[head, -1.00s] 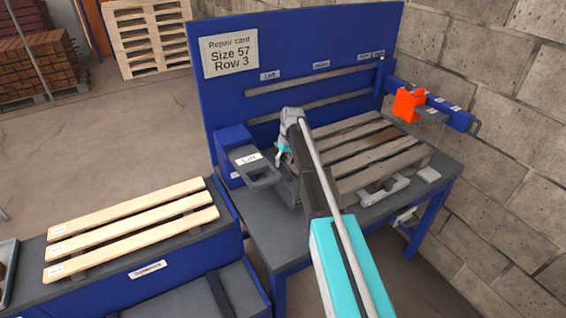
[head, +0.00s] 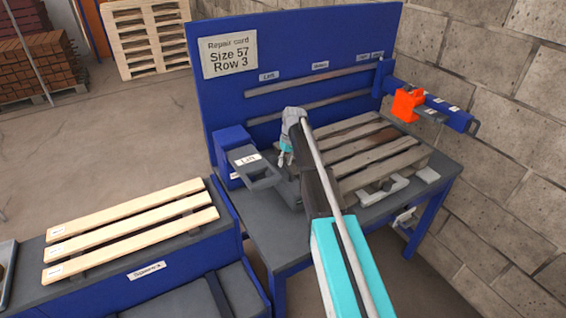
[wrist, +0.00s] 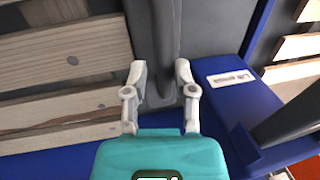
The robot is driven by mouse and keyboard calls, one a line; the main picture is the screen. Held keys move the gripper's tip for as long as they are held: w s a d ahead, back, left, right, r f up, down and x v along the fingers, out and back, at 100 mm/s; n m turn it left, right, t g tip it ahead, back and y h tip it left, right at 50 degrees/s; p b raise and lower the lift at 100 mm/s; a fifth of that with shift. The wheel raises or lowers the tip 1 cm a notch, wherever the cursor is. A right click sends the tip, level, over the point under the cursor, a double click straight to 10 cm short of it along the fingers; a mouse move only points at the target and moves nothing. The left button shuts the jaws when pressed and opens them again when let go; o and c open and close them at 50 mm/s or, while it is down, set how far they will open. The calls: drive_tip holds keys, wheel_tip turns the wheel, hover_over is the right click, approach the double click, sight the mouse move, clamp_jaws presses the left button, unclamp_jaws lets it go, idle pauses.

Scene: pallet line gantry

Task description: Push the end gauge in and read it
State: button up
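The end gauge appears to be the orange block (head: 408,103) on a blue labelled rail (head: 452,116) at the right end of the bench; its reading is too small to make out. My gripper (head: 285,161) is at the opposite, left end of the pallet (head: 375,150), beside the grey bracket labelled Left (head: 262,176). In the wrist view my gripper (wrist: 160,75) has its two fingers apart. A dark grey part (wrist: 152,50) shows beyond and between them, and I see nothing clearly held. Whether the fingers touch it cannot be told.
A blue back panel (head: 300,30) carries a repair card (head: 230,53) reading Size 57, Row 3. Light boards (head: 130,230) lie on a rack at left. A block wall (head: 515,180) stands close on the right. Open floor (head: 100,135) lies behind the rack.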

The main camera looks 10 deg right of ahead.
drive_tip(key=shift+o, duration=1.3)
drive_tip(key=shift+d, duration=0.15)
drive_tip(key=shift+a, duration=0.25)
